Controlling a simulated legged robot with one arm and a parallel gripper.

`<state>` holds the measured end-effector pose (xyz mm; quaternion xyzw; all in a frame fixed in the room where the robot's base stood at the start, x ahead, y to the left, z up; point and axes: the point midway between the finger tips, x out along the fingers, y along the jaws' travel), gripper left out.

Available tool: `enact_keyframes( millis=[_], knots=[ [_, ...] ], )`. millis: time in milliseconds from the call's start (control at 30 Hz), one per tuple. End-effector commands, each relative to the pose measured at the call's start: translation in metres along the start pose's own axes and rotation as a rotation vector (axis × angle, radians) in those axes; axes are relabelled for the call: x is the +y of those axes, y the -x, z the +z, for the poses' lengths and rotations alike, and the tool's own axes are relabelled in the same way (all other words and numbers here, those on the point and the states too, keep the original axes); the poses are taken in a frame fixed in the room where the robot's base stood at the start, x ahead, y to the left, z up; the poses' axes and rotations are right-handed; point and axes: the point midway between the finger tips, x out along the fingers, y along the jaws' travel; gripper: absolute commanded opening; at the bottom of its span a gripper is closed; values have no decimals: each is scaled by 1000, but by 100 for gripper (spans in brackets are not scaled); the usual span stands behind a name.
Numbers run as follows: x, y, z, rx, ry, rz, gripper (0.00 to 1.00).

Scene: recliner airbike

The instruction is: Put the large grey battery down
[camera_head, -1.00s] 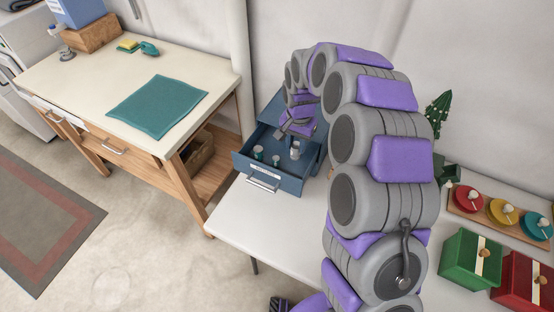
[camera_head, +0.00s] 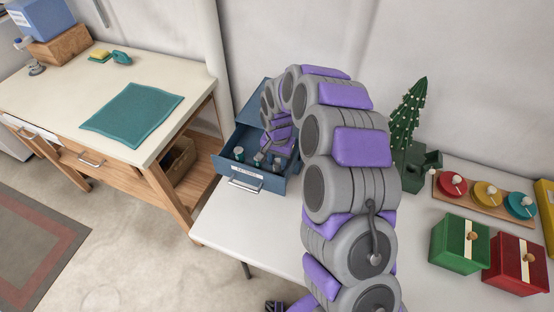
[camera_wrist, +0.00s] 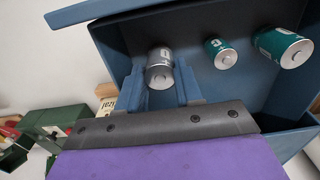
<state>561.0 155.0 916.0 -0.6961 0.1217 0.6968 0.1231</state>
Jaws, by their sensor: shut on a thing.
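The large grey battery (camera_wrist: 160,66) is between the two fingers of my gripper (camera_wrist: 160,86) in the wrist view, with the jaws shut on it. In the head view my gripper (camera_head: 270,150) reaches down into the open blue drawer (camera_head: 258,182). A small teal battery (camera_wrist: 221,53) and a larger teal battery (camera_wrist: 284,47) stand in the drawer beside the grey one, apart from it. Whether the grey battery's far end touches the drawer floor cannot be told.
The drawer's cabinet stands on a white table (camera_head: 220,212). A small green tree (camera_head: 408,115), a green box (camera_head: 459,244) and a red box (camera_head: 515,263) are to the right. A wooden workbench (camera_head: 60,85) with a teal cloth (camera_head: 132,114) is at left.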

Motion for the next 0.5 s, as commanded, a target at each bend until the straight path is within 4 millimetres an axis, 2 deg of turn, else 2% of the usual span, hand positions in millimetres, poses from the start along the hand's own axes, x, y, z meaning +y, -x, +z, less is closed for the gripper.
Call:
enact_keyframes(
  millis=[33, 67, 300, 500],
  knots=[
    [-1, -2, 0, 0, 0, 1, 1],
    [-1, -2, 0, 0, 0, 2, 36],
    [-2, -2, 1, 0, 0, 2, 59],
    [-2, -2, 0, 0, 0, 1, 60]
  ],
)
